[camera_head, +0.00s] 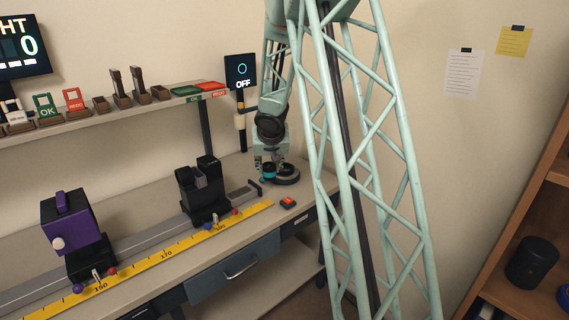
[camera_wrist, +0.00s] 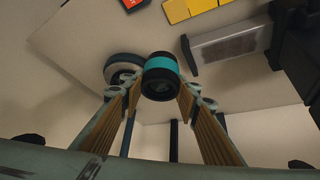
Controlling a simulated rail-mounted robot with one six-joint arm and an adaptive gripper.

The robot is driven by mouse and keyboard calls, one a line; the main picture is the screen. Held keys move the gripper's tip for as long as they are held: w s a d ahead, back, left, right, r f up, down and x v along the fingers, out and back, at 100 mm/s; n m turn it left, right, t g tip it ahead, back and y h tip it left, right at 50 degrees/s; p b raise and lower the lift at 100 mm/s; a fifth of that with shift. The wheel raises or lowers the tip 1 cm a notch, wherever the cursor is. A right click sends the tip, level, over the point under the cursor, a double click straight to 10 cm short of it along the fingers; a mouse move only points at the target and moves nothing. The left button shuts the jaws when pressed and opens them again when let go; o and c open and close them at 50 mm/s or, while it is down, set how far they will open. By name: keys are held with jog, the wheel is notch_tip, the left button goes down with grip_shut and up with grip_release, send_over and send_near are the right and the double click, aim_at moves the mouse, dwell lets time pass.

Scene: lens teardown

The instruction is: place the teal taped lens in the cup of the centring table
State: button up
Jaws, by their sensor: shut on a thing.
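The teal taped lens (camera_wrist: 161,75) is a short black cylinder with a teal band. My gripper (camera_wrist: 158,90) is shut on it, with one finger on each side, in the wrist view. In the head view the teal lens (camera_head: 268,172) hangs below my gripper (camera_head: 271,166) near the right end of the bench. The centring table (camera_head: 287,175) is a dark round base just right of the lens. In the wrist view the round centring table (camera_wrist: 121,68) lies left of the lens, partly hidden by it. The lens is beside its cup, not visibly in it; the height gap is unclear.
A red-topped button box (camera_head: 288,203) sits in front of the centring table. A rail with a black holder (camera_head: 204,192) and a purple lamp housing (camera_head: 72,222) runs left along a yellow ruler (camera_head: 166,254). A screen reading OFF (camera_head: 241,71) stands behind. A shelf (camera_head: 150,108) holds small trays.

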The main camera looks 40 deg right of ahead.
jog(key=shift+w+d+f+p, duration=0.15)
jog(key=shift+w+d+p, duration=1.05)
jog(key=shift+d, duration=0.7)
jog(key=shift+w+d+f+p, duration=0.2)
jog(key=shift+w+d+p, duration=0.55)
jog(key=shift+d+p, duration=1)
jog(key=shift+w+d+f+p, duration=0.15)
jog(key=shift+w+d+p, duration=0.9)
jog(key=shift+d, duration=1.05)
jog(key=shift+d+p, duration=0.15)
jog(key=shift+p, duration=0.3)
jog(key=shift+w+d+p, duration=0.1)
jog(key=shift+d+p, duration=0.05)
jog(key=shift+p, duration=0.3)
jog(key=shift+w+d+p, duration=0.3)
jog(key=shift+d+p, duration=0.3)
jog(key=shift+p, duration=0.75)
jog(key=shift+w+d+f+p, duration=0.1)
jog(key=shift+d+p, duration=0.1)
jog(key=shift+p, duration=0.5)
jog(key=shift+f, duration=0.1)
jog(key=shift+f+b, duration=1.45)
jog(key=shift+f, duration=0.3)
